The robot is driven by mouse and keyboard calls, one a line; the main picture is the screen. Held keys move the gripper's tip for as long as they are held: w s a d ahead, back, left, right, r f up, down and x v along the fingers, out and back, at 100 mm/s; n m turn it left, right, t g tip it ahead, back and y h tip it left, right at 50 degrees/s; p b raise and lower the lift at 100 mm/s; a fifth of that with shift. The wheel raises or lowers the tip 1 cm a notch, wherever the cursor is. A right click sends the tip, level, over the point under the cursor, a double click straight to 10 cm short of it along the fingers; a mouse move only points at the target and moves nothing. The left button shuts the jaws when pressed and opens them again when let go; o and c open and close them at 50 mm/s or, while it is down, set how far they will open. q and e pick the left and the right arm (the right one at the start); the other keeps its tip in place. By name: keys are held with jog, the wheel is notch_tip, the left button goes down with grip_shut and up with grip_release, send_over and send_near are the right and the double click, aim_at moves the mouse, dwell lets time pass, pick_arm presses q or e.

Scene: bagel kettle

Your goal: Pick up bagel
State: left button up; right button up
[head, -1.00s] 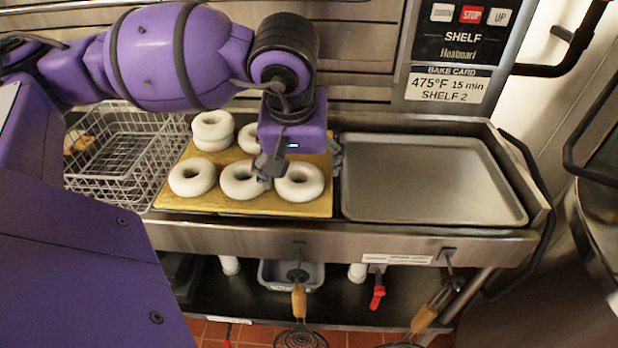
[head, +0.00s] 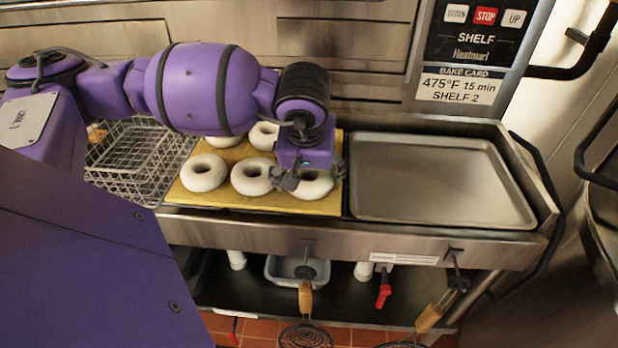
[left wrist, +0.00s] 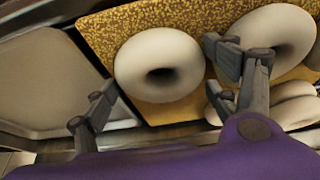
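Several white ring-shaped bagels lie on a golden-yellow board. The front-right bagel (head: 314,186) is partly covered by my left gripper (head: 313,176), which is right above it. In the left wrist view this bagel (left wrist: 150,75) lies between the two spread fingers of the gripper (left wrist: 165,85). The fingers are open, one on each side; I cannot tell whether they touch it. The front-middle bagel (head: 250,178) is close to the left finger in the head view. The front-left bagel (head: 204,173) lies clear. My right gripper is not in view.
The board (head: 215,204) sits on a steel counter. An empty metal tray (head: 440,180) is to its right and a wire basket (head: 130,165) to its left. More bagels (head: 263,136) are at the back of the board, partly hidden by my arm.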

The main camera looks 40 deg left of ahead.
pick_arm(q)
jog(key=c, duration=0.6)
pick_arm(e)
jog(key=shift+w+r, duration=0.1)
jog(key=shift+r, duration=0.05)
pick_arm(q)
jog(key=shift+r, duration=0.5)
notch_tip(320, 180, up, 3)
jog(key=shift+f+p, duration=0.15)
jog(key=shift+p, duration=0.45)
jog(key=shift+s+d+r+p, duration=1.2)
jog(key=shift+s+d+r, duration=1.2)
jog(key=shift+d, duration=0.2)
jog(key=shift+s+d+r+p, duration=1.15)
jog(key=shift+s+d+r, duration=1.15)
jog(key=shift+d, duration=0.25)
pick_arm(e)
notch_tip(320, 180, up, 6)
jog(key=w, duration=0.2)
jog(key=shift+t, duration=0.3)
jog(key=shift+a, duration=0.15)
